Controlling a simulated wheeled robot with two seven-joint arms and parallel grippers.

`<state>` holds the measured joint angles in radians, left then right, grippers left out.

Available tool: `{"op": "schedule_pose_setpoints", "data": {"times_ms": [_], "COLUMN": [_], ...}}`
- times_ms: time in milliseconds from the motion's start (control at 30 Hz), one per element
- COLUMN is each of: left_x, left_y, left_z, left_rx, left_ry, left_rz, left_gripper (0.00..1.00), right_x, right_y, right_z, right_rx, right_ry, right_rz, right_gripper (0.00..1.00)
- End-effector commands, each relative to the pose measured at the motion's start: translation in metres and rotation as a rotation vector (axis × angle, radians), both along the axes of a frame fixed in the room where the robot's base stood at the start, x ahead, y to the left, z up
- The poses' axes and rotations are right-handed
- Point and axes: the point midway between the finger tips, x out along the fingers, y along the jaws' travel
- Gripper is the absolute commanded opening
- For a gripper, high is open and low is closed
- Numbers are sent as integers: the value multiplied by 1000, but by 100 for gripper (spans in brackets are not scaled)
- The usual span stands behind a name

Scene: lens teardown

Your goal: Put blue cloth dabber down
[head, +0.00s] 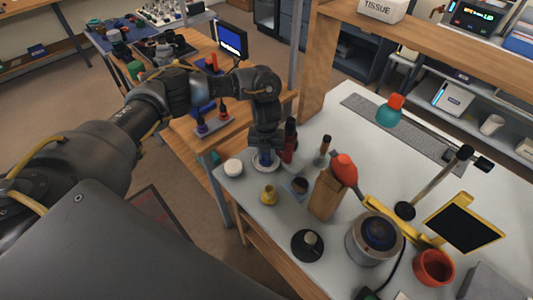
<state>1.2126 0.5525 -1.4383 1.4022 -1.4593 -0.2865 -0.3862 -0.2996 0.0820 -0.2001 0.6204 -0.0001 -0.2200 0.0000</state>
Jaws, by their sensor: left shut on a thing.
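My left gripper (266,150) points down over the back left part of the white worktop. It is shut on the blue cloth dabber (266,157), which shows only as a small blue patch below the fingers. A small white dish (258,168) lies right under the dabber. I cannot tell whether the dabber touches the dish. My right gripper is not in view.
A dark red bottle (290,148) stands close to the right of my left gripper.

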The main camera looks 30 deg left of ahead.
Motion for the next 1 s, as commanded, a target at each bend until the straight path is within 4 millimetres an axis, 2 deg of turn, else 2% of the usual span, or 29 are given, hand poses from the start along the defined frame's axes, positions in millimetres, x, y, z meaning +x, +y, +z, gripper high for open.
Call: {"op": "schedule_pose_setpoints", "data": {"times_ms": [200, 233, 400, 600, 733, 867, 1000], "left_x": [0, 0, 0, -1, 0, 1, 2], "left_y": [0, 0, 0, 1, 1, 1, 1], "left_z": [-4, -4, -4, -3, 5, 27, 57], "left_rx": [0, 0, 1, 1, 0, 1, 1], "left_ry": [0, 0, 1, 1, -1, -5, -6], "left_rz": [1, 1, 1, 1, 0, -1, -2], "left_gripper": [5, 27, 48, 48, 48, 48, 48], "right_x": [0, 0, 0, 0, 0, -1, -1], "right_y": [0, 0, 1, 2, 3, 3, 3], "right_z": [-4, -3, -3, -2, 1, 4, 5], "right_rx": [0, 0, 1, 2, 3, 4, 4], "right_ry": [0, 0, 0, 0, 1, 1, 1], "right_rz": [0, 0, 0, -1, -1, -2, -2], "right_gripper": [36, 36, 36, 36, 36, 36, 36]}}
